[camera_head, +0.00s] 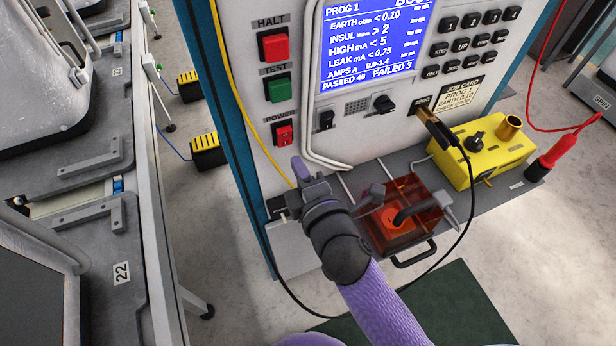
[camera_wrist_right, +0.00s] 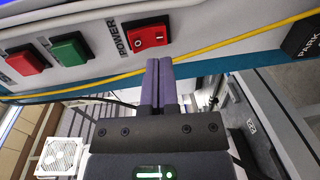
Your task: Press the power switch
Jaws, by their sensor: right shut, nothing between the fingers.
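The power switch (camera_head: 284,133) is a small red rocker on the light front panel, beside the word POWER. In the right wrist view the power switch (camera_wrist_right: 146,36) shows a line and a circle mark. My right gripper (camera_head: 301,168) is shut and empty, just below the switch in the head view. In the right wrist view the purple fingertips of the right gripper (camera_wrist_right: 159,62) are together, pointing toward the panel below and slightly right of the switch. I cannot tell how far they are from the panel. My left gripper is not in view.
Above the switch are the green TEST button (camera_head: 279,88) and red HALT button (camera_head: 273,44). A yellow cable (camera_head: 236,90) runs close to the switch. A red transparent box (camera_head: 408,226) and a yellow box (camera_head: 480,150) stand on the shelf to the right.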

